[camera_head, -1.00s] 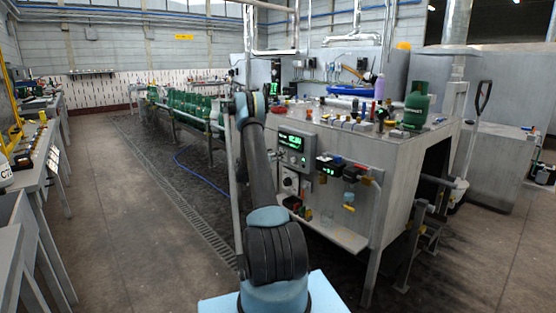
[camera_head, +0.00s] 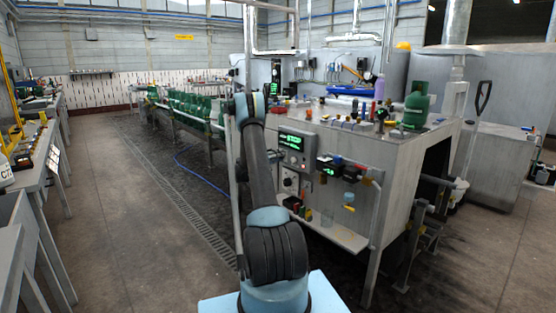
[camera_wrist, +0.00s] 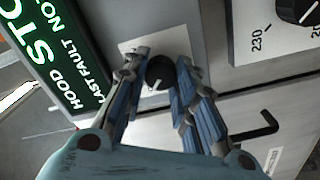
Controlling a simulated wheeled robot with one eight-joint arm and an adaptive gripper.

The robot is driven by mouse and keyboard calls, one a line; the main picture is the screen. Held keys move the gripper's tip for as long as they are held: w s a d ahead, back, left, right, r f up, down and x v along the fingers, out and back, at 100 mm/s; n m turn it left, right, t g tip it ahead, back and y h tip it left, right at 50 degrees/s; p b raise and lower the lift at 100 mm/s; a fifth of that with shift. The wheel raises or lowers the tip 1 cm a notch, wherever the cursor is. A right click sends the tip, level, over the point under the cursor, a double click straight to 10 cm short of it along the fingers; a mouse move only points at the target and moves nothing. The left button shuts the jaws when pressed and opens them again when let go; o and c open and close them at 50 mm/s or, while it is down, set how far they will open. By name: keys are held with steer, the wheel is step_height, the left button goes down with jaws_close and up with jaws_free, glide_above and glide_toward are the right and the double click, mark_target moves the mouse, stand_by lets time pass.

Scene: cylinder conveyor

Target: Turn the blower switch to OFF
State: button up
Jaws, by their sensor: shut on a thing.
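The blower switch, a small black round knob (camera_wrist: 159,73) with a white pointer mark, sits on a pale plate in the wrist view. My gripper (camera_wrist: 157,84) has its two blue-padded fingers on either side of the knob and is shut on it. The plate's lettering is mostly hidden by the fingers. Left of it a green display (camera_wrist: 58,52) shows HOOD and large letters starting STO. In the head view the display (camera_head: 293,141) reads STOP on the control panel. My arm hides the gripper and knob there.
A black dial (camera_wrist: 300,9) with a 230 mark is at the upper right of the wrist view. A black hooked handle (camera_wrist: 247,139) lies below it. In the head view, green cylinders (camera_head: 195,105) line the conveyor, and a blue hose (camera_head: 205,172) crosses the floor.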

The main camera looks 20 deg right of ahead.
steer(key=shift+w+a, duration=0.1)
stand_by(0.3)
steer(key=o, duration=1.1)
steer(key=shift+c, duration=0.2)
steer(key=v, duration=1.2)
